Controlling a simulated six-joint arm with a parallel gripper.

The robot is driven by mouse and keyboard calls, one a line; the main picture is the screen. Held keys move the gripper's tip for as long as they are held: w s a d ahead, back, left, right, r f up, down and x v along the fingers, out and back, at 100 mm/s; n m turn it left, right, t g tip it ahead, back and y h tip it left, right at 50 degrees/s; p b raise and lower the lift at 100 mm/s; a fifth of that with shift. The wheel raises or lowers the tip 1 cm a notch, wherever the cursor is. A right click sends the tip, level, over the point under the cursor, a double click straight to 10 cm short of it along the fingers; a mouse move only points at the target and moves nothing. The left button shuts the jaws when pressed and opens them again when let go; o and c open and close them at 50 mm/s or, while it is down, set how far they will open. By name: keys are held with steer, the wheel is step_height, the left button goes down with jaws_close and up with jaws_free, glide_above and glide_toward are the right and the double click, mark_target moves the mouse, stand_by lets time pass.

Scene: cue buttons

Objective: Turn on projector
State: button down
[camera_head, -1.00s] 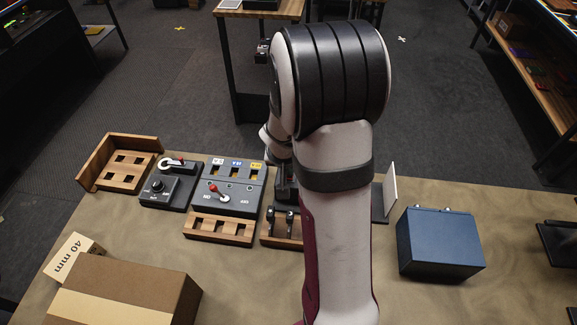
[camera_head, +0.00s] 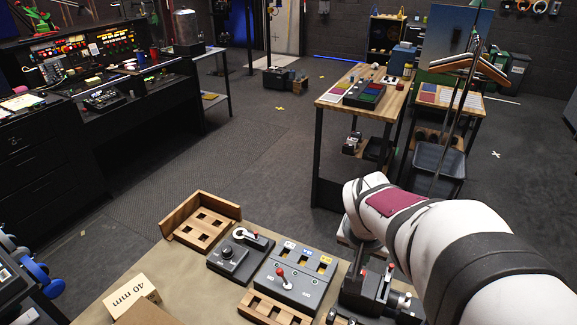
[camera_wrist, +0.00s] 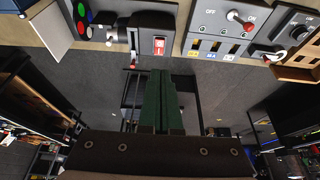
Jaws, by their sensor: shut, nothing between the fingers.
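My gripper (camera_wrist: 160,76) shows in the wrist view as two dark green fingers pressed together, empty. Its tips appear just below a black switch panel (camera_wrist: 172,28) with a red rocker switch (camera_wrist: 158,46); I cannot tell the gap between them. A slider with a red end (camera_wrist: 132,64) and several coloured buttons (camera_wrist: 82,14) lie left of the rocker. A grey panel (camera_wrist: 216,45) carries a red-tipped toggle lever (camera_wrist: 234,16) between OFF and ON. In the head view, this grey panel (camera_head: 305,276) sits left of my arm. I cannot pick out a projector.
A black dial box (camera_head: 229,262) and a wooden holder (camera_head: 200,228) stand to the left on the table. A cardboard box marked 40 mm (camera_head: 134,296) is nearer. A white board (camera_wrist: 52,30) stands at the wrist view's upper left. Open floor lies behind.

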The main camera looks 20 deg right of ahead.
glide_toward(363, 270)
steer(key=x, duration=0.7)
steer(key=shift+s+a+f, duration=0.1)
steer(key=shift+s+a, duration=0.1)
steer(key=shift+s, duration=0.05)
stand_by(0.4)
steer(key=shift+w+d+f, duration=0.1)
steer(key=shift+f, duration=0.1)
steer(key=shift+s+a+f, duration=0.2)
steer(key=shift+s+a, duration=0.45)
steer(key=shift+s, duration=0.1)
